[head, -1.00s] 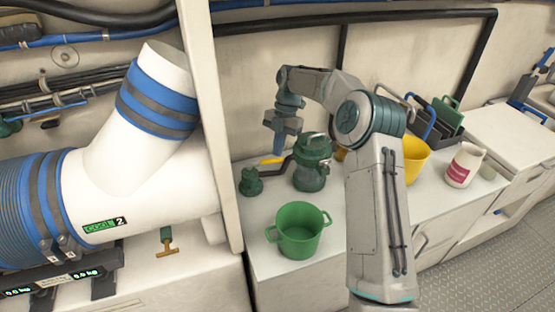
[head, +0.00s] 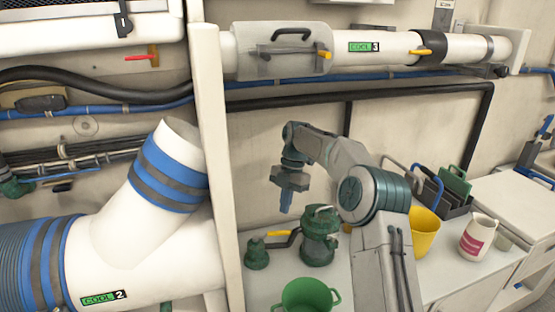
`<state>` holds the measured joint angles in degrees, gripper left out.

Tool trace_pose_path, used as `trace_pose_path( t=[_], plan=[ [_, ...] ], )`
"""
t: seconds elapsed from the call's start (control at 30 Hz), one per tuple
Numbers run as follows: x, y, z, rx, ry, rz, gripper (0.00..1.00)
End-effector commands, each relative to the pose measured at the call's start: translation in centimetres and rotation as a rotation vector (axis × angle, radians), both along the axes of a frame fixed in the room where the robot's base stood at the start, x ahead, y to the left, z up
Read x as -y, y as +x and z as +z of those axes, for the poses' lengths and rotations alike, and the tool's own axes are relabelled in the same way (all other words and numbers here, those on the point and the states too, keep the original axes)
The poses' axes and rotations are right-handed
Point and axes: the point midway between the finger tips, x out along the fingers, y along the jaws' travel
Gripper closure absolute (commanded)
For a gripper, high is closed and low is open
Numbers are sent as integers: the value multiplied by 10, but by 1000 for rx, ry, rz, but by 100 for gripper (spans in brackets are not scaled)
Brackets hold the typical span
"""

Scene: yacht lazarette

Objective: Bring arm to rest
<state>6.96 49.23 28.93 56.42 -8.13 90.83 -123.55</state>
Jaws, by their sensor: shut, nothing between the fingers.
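My arm (head: 345,160) is raised and bent over the white counter in the head view, its end hanging downward. My gripper (head: 286,205) is shut and empty, pointing down in the air. In the picture it shows above and left of the green strainer-like canister (head: 318,238) and apart from it. The fingertips are small in this view.
A green bucket (head: 306,297), a small green fitting (head: 257,253), a yellow bucket (head: 424,232) and a white-and-pink jug (head: 478,238) stand on the counter (head: 347,270). A white post (head: 222,150) and a large white pipe (head: 150,240) are at left. A horizontal pipe (head: 385,50) runs above.

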Motion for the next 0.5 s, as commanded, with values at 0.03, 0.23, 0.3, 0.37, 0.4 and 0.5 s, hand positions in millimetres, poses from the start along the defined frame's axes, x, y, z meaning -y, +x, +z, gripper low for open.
trace_pose_path(
  t=[0.03, 0.23, 0.3, 0.37, 0.4, 0.5],
  plan=[
    [-2, -8, 12, 10, -32, -45, 100],
    [2, -48, 46, 50, -176, -352, 100],
    [6, -64, 56, 66, -217, -470, 100],
    [10, -79, 64, 82, -249, -573, 100],
    [13, -89, 69, 93, -267, -645, 100],
    [23, -114, 79, 117, -303, -826, 100]
  ],
)
